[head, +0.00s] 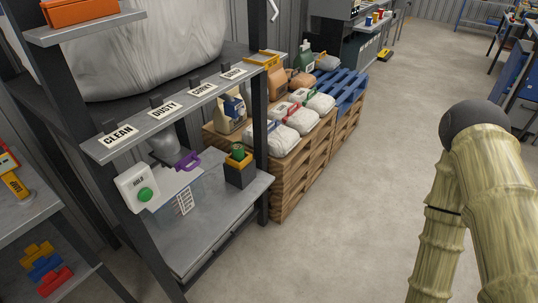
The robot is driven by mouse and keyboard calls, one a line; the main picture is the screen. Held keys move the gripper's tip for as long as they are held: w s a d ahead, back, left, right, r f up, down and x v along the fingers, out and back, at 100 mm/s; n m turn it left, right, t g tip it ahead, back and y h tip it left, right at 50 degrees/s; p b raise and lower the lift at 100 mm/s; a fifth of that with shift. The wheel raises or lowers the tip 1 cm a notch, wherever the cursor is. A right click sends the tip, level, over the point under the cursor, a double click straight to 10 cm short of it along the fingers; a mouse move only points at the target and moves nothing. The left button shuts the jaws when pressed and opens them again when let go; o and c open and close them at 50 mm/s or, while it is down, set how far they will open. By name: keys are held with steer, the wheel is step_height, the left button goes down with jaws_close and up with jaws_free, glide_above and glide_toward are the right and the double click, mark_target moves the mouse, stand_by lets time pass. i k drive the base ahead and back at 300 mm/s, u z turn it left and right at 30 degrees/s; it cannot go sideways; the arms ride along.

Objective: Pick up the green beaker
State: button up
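A small green cup-like object (238,152), the only thing here that could be the green beaker, sits in or on the yellow top of a dark block (240,172). The block stands near the right end of the grey lower shelf (212,229). The object is small in the picture, so its full shape is unclear and its lower part is hidden. My arm (487,190) rises at the right of the head view, well apart from the shelf. My gripper is not visible.
A label rail (167,130) and a dark post (261,150) stand around the lower shelf. A white box with a green button (139,190) and a purple-handled item (188,161) are left of the block. Pallets with bags (285,139) stand behind right. The floor (350,220) is clear.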

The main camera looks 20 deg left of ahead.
mark_target(238, 147)
steer(key=z, duration=0.05)
steer(key=k, duration=0.2)
steer(key=u, duration=0.75)
